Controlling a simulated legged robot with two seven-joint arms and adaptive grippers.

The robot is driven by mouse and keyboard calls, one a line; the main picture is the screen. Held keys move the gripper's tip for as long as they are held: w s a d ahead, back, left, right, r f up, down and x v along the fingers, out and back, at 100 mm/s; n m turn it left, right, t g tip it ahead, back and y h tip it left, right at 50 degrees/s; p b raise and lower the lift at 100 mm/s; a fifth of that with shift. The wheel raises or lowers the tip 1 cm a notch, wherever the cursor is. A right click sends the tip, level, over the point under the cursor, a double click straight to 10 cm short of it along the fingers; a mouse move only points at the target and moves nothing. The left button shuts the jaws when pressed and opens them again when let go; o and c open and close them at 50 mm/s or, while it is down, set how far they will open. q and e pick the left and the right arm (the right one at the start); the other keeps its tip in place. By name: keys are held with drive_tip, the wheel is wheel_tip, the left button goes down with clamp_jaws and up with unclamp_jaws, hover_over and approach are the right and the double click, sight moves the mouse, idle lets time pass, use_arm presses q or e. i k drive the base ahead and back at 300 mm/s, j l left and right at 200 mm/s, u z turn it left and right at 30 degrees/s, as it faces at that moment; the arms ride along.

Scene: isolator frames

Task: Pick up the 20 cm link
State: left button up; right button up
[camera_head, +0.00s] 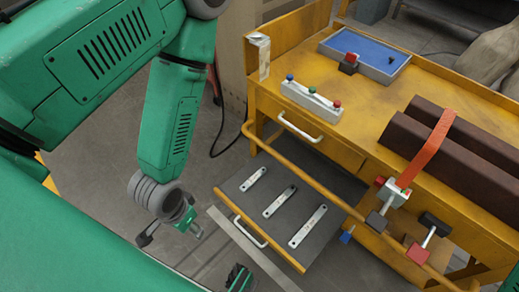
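Three pale metal links lie apart on the dark floor of the open drawer (240,185). They are a short link (254,179), a middle link (280,201) and a long link (308,227). No length marking is readable, so I cannot tell by label which is 20 cm. My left gripper (171,233) hangs left of the drawer, apart from the links. Its fingers are spread and nothing shows between them. Part of my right gripper (240,279) shows at the bottom edge, below the drawer front; its finger state is unclear.
The yellow workbench (375,115) stands above the drawer, with a rail along its front. On it are a blue-floored tray (362,52), a white block with coloured knobs (312,100) and dark brown beams (460,155). Floor left of the drawer is free.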

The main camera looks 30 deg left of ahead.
sight(284, 196)
drive_tip(key=u, duration=0.5)
drive_tip(key=j+z, duration=0.4)
drive_tip(key=k+j+z, duration=0.1)
drive_tip(key=j+z, duration=0.35)
drive_tip(key=k+j+z, duration=0.2)
drive_tip(key=j+z, duration=0.2)
drive_tip(key=k+j+z, duration=0.2)
drive_tip(key=j+z, duration=0.25)
drive_tip(key=i+j+z, duration=0.1)
drive_tip(key=j+z, duration=0.6)
drive_tip(key=i+j+z, duration=0.1)
drive_tip(key=j+z, duration=0.25)
drive_tip(key=j, duration=0.05)
